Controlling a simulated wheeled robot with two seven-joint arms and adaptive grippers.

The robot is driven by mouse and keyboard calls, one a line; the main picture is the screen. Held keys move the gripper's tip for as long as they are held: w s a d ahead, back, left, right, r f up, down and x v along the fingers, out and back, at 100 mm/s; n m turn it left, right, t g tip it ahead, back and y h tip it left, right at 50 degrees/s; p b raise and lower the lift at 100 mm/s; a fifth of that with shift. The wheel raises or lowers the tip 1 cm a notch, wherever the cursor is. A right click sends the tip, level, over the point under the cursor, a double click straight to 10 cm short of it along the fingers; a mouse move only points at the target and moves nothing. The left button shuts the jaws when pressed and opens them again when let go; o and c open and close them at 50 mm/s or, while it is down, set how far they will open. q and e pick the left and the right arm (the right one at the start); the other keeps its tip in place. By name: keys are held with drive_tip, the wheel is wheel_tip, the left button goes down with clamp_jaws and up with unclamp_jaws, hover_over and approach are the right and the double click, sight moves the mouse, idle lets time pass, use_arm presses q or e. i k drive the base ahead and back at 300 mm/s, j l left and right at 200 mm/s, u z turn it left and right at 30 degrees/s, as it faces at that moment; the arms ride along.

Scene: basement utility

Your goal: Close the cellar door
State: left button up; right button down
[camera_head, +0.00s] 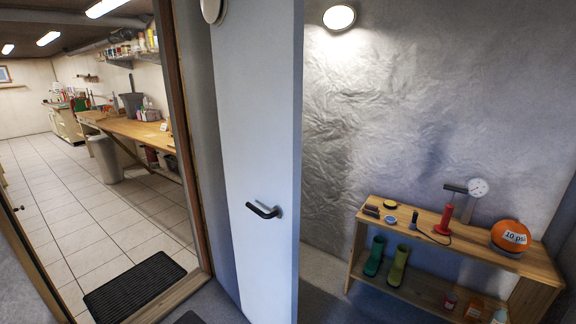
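The cellar door (255,130) is a pale blue-white panel in the middle of the head view. It stands open, swung out from the right side of the doorway, with its free edge toward me. A black lever handle (262,210) sits on the face turned toward the doorway. The wooden door frame (183,140) surrounds a clear opening to the left. Neither of my grippers shows in this view, and nothing is seen touching the door.
A black mat (135,288) lies just beyond the wooden threshold (168,300). The tiled room holds a workbench (135,128) and a bin (105,158).

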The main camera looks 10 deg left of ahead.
sight(242, 64)
drive_tip(key=i+l+u, duration=0.25)
drive_tip(key=i+u, duration=0.2)
drive_tip(key=i+l+u, duration=0.75)
drive_tip(key=u, duration=0.15)
drive_tip(key=l, duration=0.1)
